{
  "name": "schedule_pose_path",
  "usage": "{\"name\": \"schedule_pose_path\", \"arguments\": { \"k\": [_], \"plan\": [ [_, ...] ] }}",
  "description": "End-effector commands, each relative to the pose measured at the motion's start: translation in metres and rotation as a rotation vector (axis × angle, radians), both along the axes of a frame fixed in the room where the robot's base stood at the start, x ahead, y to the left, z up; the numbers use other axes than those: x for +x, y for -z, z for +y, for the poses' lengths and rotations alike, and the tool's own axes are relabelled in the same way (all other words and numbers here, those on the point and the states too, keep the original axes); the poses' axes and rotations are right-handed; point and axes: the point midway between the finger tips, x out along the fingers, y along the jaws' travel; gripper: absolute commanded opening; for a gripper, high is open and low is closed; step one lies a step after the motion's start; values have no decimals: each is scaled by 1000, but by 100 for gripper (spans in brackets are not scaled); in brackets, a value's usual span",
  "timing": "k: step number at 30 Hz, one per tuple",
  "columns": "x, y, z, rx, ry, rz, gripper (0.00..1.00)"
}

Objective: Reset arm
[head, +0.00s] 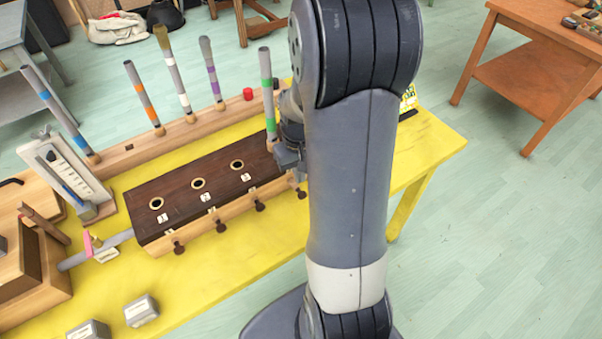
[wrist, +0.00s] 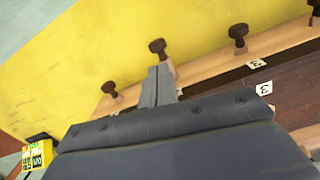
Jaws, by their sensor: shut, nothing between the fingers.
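My gripper (wrist: 160,78) is shut and empty in the wrist view. Its fingertips appear close to one dark round peg (wrist: 157,46) on the front of the wooden box; whether they touch it I cannot tell. In the head view my gripper (head: 290,158) shows only in part, beside the right end of the dark-topped box (head: 180,208); my arm hides the rest. The box has several brass-rimmed holes and numbered tags on top, with dark pegs along its front. A green-banded stick (head: 267,85) stands upright just left of my gripper.
The box stands on a yellow table (head: 240,285). Several banded sticks stand in a wooden rail (head: 190,130) behind it. A white-faced stand (head: 72,172) and wooden parts are at left. Two grey blocks, one at the front (head: 141,310), lie on the table. Floor at right is clear before another table (head: 535,85).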

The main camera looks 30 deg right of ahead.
Motion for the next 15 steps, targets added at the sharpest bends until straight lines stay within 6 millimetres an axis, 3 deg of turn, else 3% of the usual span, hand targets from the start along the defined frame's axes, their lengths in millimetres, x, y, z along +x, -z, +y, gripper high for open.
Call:
{"name": "schedule_pose_path", "arguments": {
  "k": [1, 6, 15],
  "plan": [
    [1, -15, 1, 0, -1, -1, 0],
    [4, -40, 3, 0, -2, -2, 0],
    [6, -66, 6, 0, -2, -1, 0]
  ]
}}
